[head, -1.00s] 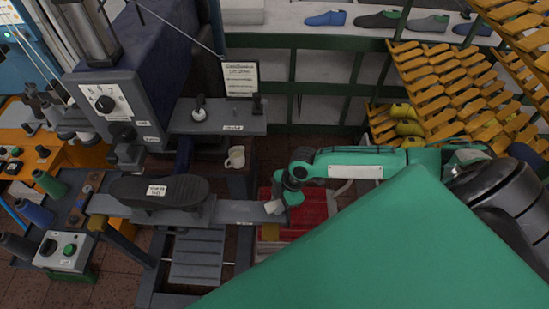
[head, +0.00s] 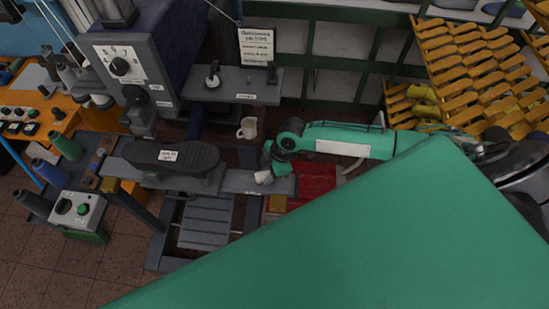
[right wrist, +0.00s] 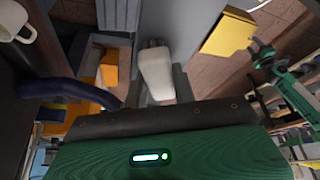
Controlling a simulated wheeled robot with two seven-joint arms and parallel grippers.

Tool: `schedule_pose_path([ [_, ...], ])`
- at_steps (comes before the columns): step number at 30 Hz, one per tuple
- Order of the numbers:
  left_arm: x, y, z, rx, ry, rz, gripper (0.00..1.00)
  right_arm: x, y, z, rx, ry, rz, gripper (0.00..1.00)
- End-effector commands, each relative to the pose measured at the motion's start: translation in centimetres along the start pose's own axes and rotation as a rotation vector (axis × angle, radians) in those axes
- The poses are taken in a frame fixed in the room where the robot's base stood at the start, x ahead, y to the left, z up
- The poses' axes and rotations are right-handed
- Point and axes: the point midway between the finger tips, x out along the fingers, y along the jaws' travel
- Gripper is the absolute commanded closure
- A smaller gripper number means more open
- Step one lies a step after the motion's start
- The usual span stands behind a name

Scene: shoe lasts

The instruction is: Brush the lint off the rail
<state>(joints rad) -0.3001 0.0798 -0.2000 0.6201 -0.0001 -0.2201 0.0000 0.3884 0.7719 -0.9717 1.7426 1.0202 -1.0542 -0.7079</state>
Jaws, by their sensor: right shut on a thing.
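The rail is a long grey bar (head: 236,182) running out to the right of the machine, with a dark shoe-shaped piece (head: 185,156) on its left part. My right gripper (head: 270,170) is over the rail's right end. It is shut on a pale, whitish object (head: 263,178), which looks like a small brush. In the right wrist view, this brush (right wrist: 157,75) points away from the gripper, with a grey tip over a grey surface (right wrist: 188,28). I cannot tell whether the tip touches it. I cannot make out lint.
A cream mug (head: 248,128) stands just behind the rail. A red box (head: 316,182) is below the rail's right end. A grey control box (head: 78,212) stands at left. Yellow slatted racks (head: 475,65) fill the back right. A large green surface hides the lower right.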

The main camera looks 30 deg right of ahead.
Motion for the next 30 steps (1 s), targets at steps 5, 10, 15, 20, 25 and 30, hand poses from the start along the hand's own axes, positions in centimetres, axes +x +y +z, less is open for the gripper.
schedule_pose_path([
  [5,0.1,0.0,0.0,0.000,0.000,0.000,0.52,0.2,0.2,-0.4,0.000,0.000,0.000,1.00],
  [10,0.2,0.0,0.0,0.000,0.000,0.000,0.52,0.8,0.8,-1.5,-0.001,0.000,0.000,1.00],
  [15,0.4,0.0,0.0,0.000,0.000,0.000,0.52,1.4,1.4,-2.6,0.000,0.000,0.000,1.00],
  [20,0.4,0.0,0.0,0.000,0.000,0.000,0.52,1.6,1.5,-2.9,0.001,-0.001,-0.001,1.00],
  [25,0.5,0.0,0.0,0.000,0.000,0.000,0.52,1.9,1.9,-3.8,0.000,0.000,-0.001,1.00],
  [30,0.5,0.0,0.0,0.000,0.000,0.000,0.52,2.4,2.5,-5.1,-0.001,0.000,-0.001,1.00],
])
